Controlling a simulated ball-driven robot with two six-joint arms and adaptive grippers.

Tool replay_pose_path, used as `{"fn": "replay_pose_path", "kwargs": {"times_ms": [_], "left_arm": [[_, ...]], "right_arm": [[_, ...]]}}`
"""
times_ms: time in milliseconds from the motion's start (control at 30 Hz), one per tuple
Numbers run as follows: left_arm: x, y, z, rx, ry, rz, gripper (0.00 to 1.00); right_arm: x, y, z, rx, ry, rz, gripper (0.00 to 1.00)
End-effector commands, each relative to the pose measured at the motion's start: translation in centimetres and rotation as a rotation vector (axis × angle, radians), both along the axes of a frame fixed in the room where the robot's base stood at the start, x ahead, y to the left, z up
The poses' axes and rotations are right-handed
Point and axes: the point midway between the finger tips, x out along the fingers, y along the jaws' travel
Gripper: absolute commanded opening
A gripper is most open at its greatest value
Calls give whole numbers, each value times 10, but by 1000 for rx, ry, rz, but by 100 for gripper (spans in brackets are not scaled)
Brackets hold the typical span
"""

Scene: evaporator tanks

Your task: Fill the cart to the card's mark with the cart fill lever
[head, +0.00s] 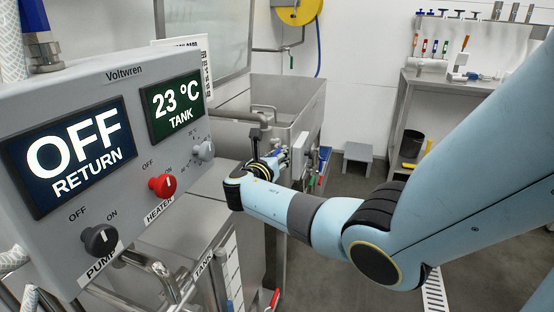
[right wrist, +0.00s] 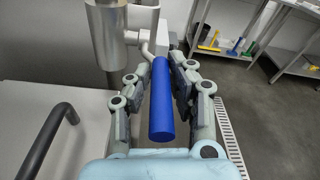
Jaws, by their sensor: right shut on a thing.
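My right gripper (right wrist: 160,68) is shut on a blue cylindrical lever handle (right wrist: 162,108), with one finger on each side of it. The handle's far end meets a bent metal pipe (right wrist: 147,45) beside a steel cylinder. I cannot read a label on this lever. In the head view my right gripper (head: 272,163) reaches in front of the steel tank (head: 285,95), and its fingers are small and partly hidden there. A white card (head: 206,68) stands behind the control panel, mostly covered, and its mark is not readable. I cannot make out the cart. My left gripper is not in view.
The grey control panel (head: 120,225) fills the left, reading OFF RETURN and 23 °C TANK, with a black pump knob (head: 99,239) and a red heater knob (head: 161,186). A level scale (head: 233,270) stands below. A steel bench (head: 440,88) is at the back right.

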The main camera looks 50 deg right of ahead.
Motion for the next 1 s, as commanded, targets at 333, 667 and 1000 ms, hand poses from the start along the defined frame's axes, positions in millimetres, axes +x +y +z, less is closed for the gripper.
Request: {"fn": "replay_pose_path", "kwargs": {"times_ms": [333, 667, 1000], "left_arm": [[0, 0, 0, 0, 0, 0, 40], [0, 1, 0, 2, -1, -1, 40], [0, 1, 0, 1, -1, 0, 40]], "right_arm": [[1, -3, 4, -7, -5, -3, 25], [1, -2, 3, -4, -2, -1, 40], [-15, 41, 6, 0, -3, 1, 40]]}}
